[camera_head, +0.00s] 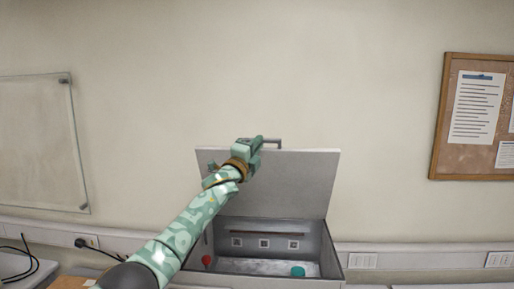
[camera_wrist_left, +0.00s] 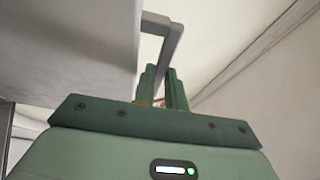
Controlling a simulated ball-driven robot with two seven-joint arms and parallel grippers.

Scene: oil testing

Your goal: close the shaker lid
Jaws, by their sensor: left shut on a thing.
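The shaker (camera_head: 332,262) is a grey box against the wall, and its inside is in view. Its flat grey lid (camera_head: 300,180) stands raised, tilted up at the back of the box. A bar handle (camera_head: 272,141) sticks out at the lid's top edge; it also shows in the left wrist view (camera_wrist_left: 163,27). My left gripper (camera_head: 257,143) is at the lid's top edge, shut on the handle; its green fingers (camera_wrist_left: 165,85) close around the handle's bar in the left wrist view. My left arm covers the box's left part. My right gripper is not in view.
Inside the shaker are a red round thing (camera_head: 206,261) at left and a teal round thing (camera_head: 298,271) at right. A cork board (camera_head: 470,160) and a clear panel (camera_head: 35,140) hang on the wall. Black cables (camera_head: 27,258) lie at the left.

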